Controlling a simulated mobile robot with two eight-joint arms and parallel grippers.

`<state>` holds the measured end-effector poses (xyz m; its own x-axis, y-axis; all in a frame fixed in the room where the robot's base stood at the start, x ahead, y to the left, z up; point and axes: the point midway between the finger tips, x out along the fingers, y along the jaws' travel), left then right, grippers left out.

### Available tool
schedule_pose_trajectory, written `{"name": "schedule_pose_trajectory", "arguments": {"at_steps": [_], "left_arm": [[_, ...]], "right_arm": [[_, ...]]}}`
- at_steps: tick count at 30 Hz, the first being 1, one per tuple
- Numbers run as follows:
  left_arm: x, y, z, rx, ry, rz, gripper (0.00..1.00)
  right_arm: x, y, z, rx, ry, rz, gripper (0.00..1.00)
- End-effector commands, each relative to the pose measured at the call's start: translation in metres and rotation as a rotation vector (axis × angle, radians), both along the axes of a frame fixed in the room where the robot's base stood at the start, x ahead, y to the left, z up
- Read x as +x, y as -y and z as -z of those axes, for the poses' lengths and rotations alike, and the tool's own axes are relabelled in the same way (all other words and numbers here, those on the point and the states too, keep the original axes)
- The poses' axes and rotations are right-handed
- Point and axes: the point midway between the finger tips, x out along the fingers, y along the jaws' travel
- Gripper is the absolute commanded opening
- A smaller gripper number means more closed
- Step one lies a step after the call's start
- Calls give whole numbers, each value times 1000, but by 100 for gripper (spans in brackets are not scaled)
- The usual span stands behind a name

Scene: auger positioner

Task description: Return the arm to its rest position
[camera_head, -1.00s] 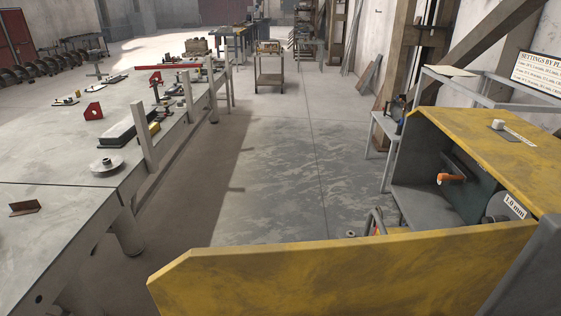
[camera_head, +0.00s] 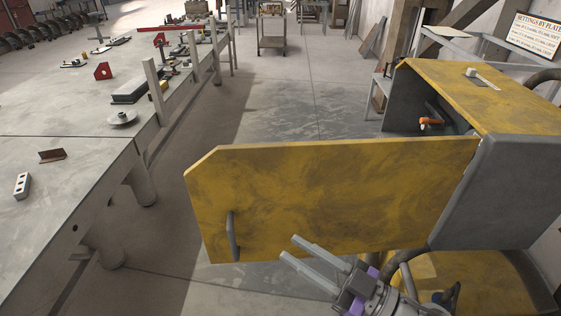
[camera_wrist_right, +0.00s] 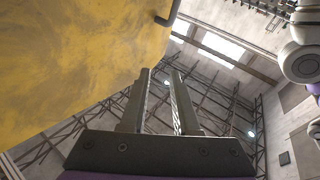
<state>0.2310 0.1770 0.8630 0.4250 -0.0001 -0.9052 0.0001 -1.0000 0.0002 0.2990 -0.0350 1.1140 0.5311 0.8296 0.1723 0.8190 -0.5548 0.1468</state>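My right gripper (camera_head: 287,246) is at the bottom of the head view, below the open yellow door (camera_head: 320,185) of the machine cabinet and to the right of the door's grey handle (camera_head: 232,237). Its two fingers are apart with nothing between them. In the right wrist view the gripper (camera_wrist_right: 160,72) points up toward the ceiling, and a clear gap shows between the fingers. The yellow door (camera_wrist_right: 80,60) fills the upper left there, with its handle (camera_wrist_right: 170,15) at the top. My left gripper is not in view.
The yellow and grey cabinet (camera_head: 520,185) stands at the right with its door swung out to the left. A long grey table (camera_head: 60,220) with several parts runs along the left. Open floor (camera_head: 300,110) lies between them, with a cart (camera_head: 271,35) at the back.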

Motion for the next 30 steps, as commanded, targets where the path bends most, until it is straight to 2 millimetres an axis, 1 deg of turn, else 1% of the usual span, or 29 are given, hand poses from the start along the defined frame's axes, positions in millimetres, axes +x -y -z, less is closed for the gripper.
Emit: {"name": "schedule_pose_trajectory", "arguments": {"at_steps": [1, 2, 3, 5, 7, 10, 12, 13, 14, 15, 16, 17, 18, 19, 21, 24, 27, 30], "left_arm": [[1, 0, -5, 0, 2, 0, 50], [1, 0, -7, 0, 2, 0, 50], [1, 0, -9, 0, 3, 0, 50], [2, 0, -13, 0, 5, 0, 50], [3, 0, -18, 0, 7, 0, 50], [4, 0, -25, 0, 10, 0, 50], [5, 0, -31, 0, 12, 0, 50], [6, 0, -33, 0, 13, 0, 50], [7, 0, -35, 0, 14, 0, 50], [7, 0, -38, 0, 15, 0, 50], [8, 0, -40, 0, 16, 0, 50], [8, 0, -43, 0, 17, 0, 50], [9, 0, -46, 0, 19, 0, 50], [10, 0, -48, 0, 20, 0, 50], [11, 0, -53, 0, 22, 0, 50], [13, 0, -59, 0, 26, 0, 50], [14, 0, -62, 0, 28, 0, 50], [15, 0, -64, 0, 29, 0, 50]], "right_arm": [[14, 10, -10, 17, 21, 94, 30], [23, 18, -14, 25, 32, 160, 30], [35, 30, -19, 35, 42, 253, 30], [53, 52, -24, 46, 39, 399, 30], [69, 81, -23, 46, 11, 571, 30], [83, 122, -9, 25, -81, 793, 30], [85, 147, 9, -6, -178, 925, 30], [85, 156, 18, -25, -226, 974, 30], [83, 164, 29, -45, -280, 1018, 30], [78, 173, 44, -76, -358, 1067, 30], [74, 178, 56, -101, -419, 1096, 30], [68, 183, 69, -128, -485, 1121, 30], [59, 186, 86, -170, -575, 1142, 30], [51, 186, 98, -200, -645, 1149, 30], [29, 182, 126, -275, -803, 1142, 30], [-2, 169, 156, -373, -996, 1082, 30], [-29, 155, 174, -446, -1132, 1008, 30], [-46, 145, 183, -490, -1208, 950, 30]]}}
